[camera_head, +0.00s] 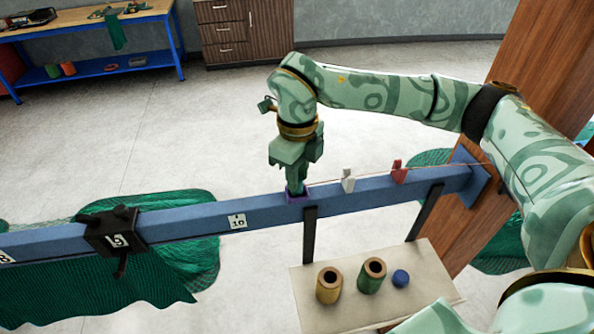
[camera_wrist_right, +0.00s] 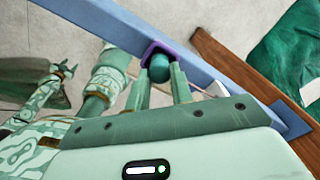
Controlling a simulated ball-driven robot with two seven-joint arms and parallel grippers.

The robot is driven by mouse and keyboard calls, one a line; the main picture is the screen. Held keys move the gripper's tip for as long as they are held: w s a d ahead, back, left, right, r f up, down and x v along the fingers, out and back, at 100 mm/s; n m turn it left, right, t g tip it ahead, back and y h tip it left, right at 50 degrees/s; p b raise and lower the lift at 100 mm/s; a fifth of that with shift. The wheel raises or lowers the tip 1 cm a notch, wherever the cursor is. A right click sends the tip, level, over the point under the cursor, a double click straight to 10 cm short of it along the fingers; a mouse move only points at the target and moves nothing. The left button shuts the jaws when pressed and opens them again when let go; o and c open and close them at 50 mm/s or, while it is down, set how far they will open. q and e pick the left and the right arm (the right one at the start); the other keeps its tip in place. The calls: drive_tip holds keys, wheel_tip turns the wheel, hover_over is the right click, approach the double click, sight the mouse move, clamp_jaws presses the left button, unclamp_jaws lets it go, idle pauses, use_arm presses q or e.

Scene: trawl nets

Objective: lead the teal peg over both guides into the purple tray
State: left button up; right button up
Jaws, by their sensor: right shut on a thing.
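My right gripper (camera_head: 297,185) points down over the blue beam and is shut on the teal peg (camera_wrist_right: 159,68). The white guide (camera_head: 348,181) and the red guide (camera_head: 398,174) stand on the beam to the right. A thin cord runs past them to my gripper.
The blue beam (camera_head: 370,190) ends at a brown post (camera_head: 500,110). A black clamp (camera_head: 112,232) and green net (camera_head: 90,285) are at left. A pale shelf (camera_head: 430,270) in front holds two spools (camera_head: 329,285) and a blue ball (camera_head: 401,278).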

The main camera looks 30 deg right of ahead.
drive_tip(key=shift+f, duration=0.25)
idle(0.5)
drive_tip(key=o, duration=1)
drive_tip(key=shift+o, duration=0.2)
drive_tip(key=shift+r, duration=0.1)
wheel_tip(320, 180, up, 16)
drive_tip(key=b, duration=0.1)
